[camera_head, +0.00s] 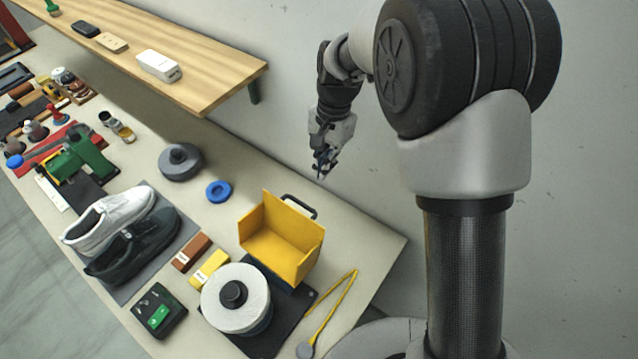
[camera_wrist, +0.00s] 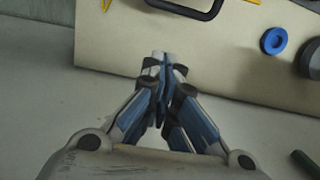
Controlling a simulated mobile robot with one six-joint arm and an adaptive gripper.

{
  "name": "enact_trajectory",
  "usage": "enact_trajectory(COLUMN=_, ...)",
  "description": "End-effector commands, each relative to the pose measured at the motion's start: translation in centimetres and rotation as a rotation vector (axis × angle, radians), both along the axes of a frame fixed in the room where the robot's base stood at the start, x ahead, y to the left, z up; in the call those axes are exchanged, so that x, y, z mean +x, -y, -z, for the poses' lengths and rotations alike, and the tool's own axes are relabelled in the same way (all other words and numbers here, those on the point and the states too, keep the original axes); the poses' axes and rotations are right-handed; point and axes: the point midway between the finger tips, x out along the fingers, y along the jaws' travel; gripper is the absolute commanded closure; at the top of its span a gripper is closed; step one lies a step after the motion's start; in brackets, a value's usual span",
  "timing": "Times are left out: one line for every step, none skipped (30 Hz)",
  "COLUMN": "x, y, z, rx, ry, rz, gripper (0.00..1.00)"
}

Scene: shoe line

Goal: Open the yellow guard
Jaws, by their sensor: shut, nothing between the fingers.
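The yellow guard (camera_head: 283,240) is a bent, box-like cover at the front right of the bench. It stands behind a white polishing wheel (camera_head: 236,299) on a dark base, tilted up so its hollow inner side faces the camera. A black handle (camera_head: 300,206) sticks out at its back; a black handle also shows at the top of the wrist view (camera_wrist: 186,12). My gripper (camera_head: 320,176) hangs in the air beyond the bench's back edge, apart from the guard and handle. Its blue-lined fingers (camera_wrist: 164,72) are shut together with nothing between them.
A blue ring (camera_head: 218,191) and a grey round weight (camera_head: 181,162) lie behind the shoes (camera_head: 134,246). A yellow tong-like tool (camera_head: 332,310) lies right of the base. A wooden shelf (camera_head: 215,78) juts out from the wall at upper left. The air around my gripper is clear.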

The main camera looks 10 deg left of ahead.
Motion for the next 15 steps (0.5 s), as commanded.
enact_trajectory(x=-0.1, y=0.0, z=0.4, rx=-0.001, ry=-0.002, rz=0.006, gripper=1.00)
enact_trajectory(x=-0.2, y=-0.1, z=0.6, rx=-0.001, ry=-0.002, rz=0.008, gripper=1.00)
enact_trajectory(x=-0.2, y=-0.1, z=1.1, rx=-0.002, ry=-0.003, rz=0.008, gripper=1.00)
enact_trajectory(x=-0.3, y=-0.1, z=1.5, rx=-0.002, ry=-0.005, rz=0.006, gripper=1.00)
enact_trajectory(x=-0.4, y=-0.2, z=2.0, rx=-0.002, ry=-0.005, rz=0.006, gripper=1.00)
enact_trajectory(x=-0.5, y=-0.2, z=2.7, rx=-0.002, ry=-0.004, rz=0.005, gripper=1.00)
enact_trajectory(x=-0.6, y=-0.3, z=3.4, rx=-0.003, ry=-0.005, rz=0.005, gripper=1.00)
enact_trajectory(x=-0.7, y=-0.3, z=4.0, rx=-0.003, ry=-0.005, rz=0.005, gripper=1.00)
enact_trajectory(x=-0.8, y=-0.4, z=4.9, rx=-0.002, ry=-0.006, rz=0.005, gripper=1.00)
enact_trajectory(x=-0.9, y=-0.5, z=5.6, rx=-0.002, ry=-0.006, rz=0.005, gripper=1.00)
enact_trajectory(x=-1.0, y=-0.5, z=6.2, rx=-0.003, ry=-0.006, rz=0.005, gripper=1.00)
enact_trajectory(x=-1.1, y=-0.6, z=7.1, rx=-0.002, ry=-0.005, rz=0.005, gripper=1.00)
enact_trajectory(x=-1.2, y=-0.7, z=7.7, rx=-0.002, ry=-0.006, rz=0.005, gripper=1.00)
enact_trajectory(x=-1.2, y=-0.7, z=8.4, rx=-0.002, ry=-0.005, rz=0.005, gripper=1.00)
enact_trajectory(x=-1.4, y=-0.8, z=9.1, rx=-0.002, ry=-0.006, rz=0.005, gripper=1.00)
